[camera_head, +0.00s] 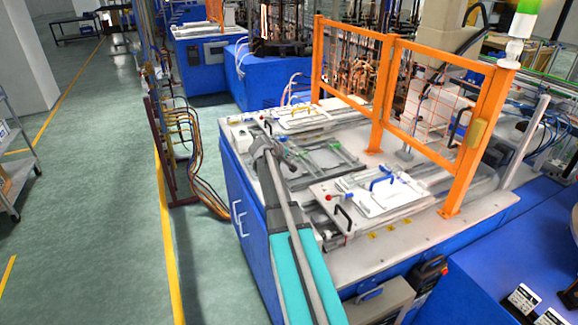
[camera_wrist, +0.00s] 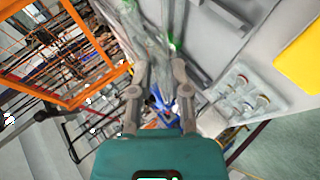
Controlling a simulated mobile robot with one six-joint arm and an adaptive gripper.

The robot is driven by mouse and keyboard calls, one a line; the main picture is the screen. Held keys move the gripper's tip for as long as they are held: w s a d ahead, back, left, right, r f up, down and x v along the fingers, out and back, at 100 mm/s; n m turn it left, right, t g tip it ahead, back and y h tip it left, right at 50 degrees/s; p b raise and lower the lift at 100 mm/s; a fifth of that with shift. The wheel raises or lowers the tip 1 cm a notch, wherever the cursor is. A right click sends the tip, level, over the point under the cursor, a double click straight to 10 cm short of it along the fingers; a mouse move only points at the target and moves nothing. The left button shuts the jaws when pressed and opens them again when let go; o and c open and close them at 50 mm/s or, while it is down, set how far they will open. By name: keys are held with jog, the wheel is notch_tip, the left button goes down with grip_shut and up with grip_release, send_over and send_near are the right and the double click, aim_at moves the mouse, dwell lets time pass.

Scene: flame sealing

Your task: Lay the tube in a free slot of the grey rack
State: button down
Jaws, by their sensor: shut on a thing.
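My gripper (camera_wrist: 160,72) shows in the wrist view, its two grey fingers closed in from both sides on a clear, glassy tube (camera_wrist: 152,44). The tube is thin and hard to make out against the cluttered background, and its ends are not clear. In the head view my arm reaches over the left part of the white bench top; my gripper there is small, and the tube cannot be told apart. A grey rack-like frame with green strips (camera_head: 346,153) lies on the bench to the right of my gripper. Its slots are too small to tell free from filled.
A white plate with blue and black handles (camera_head: 372,197) lies at the front of the bench, and another white plate (camera_head: 296,117) at the back. An orange mesh guard (camera_head: 383,95) stands along the bench's right side. Open green floor (camera_head: 95,190) lies to the left.

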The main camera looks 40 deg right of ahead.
jog(key=shift+w+d+f+b, duration=0.1)
jog(key=shift+w+f+b, duration=0.1)
jog(key=shift+f+b, duration=0.7)
jog(key=shift+w+f+b, duration=0.2)
jog(key=shift+f+b, duration=0.5)
jog(key=shift+f, duration=0.3)
jog(key=shift+f, duration=0.15)
jog(key=b, duration=0.7)
send_near(295, 178)
jog(key=shift+x, duration=2.45)
jog(key=shift+f+b, duration=0.2)
jog(key=shift+b, duration=0.15)
jog(key=c, duration=0.5)
grip_release()
jog(key=shift+r, duration=0.15)
